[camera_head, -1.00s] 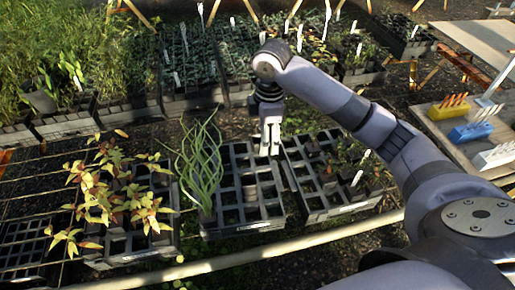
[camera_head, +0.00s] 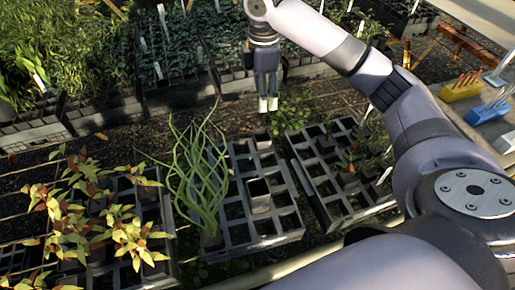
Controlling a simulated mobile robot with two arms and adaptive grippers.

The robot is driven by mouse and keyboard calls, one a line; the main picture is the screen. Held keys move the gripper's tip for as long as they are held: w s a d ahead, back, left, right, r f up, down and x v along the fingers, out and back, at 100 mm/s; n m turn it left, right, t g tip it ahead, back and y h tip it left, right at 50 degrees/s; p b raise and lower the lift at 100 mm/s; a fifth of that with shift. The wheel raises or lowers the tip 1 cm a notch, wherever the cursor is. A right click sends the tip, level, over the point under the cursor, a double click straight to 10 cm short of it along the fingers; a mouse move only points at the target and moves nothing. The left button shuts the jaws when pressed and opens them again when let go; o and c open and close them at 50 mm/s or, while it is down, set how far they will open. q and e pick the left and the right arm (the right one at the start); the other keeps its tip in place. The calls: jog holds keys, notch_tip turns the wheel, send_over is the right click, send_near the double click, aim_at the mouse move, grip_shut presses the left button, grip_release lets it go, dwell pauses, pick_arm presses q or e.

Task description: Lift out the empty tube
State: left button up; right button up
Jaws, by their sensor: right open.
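The middle tray (camera_head: 236,232) is a black grid of square cells, most of them empty. One dark, open-topped square tube (camera_head: 260,204) stands up in a cell right of the tray's middle, with no plant showing in it. A tall, curly green plant (camera_head: 200,170) rises at the tray's left side. My right gripper (camera_head: 268,104) points down in the picture just beyond the tray's far edge, above the tube in the image. Its two pale fingertips are slightly apart with nothing between them. My left gripper is not in view.
A second tray (camera_head: 325,192) with small plants stands close on the right. A tray of yellow-red leafy plants (camera_head: 95,215) stands on the left. Densely planted trays line the back.

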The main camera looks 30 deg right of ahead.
jog(key=f, duration=0.1)
send_over(262, 136)
jog(key=s+a, duration=0.2)
notch_tip(262, 136, down, 12)
jog(key=shift+w+d+f+p, duration=0.15)
jog(key=shift+f+p, duration=0.1)
jog(key=shift+f, duration=0.65)
jog(key=shift+s+d+f+p, duration=0.1)
jog(key=shift+d+f+p, duration=0.1)
jog(key=shift+f, duration=0.75)
jog(key=shift+w+d+f+p, duration=0.1)
jog(key=shift+f+p, duration=0.15)
jog(key=shift+f, duration=0.65)
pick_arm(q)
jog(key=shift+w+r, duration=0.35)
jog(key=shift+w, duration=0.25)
pick_arm(e)
jog(key=shift+c, duration=0.2)
jog(key=c, duration=0.8)
jog(key=shift+r, duration=0.15)
jog(key=shift+c, duration=0.2)
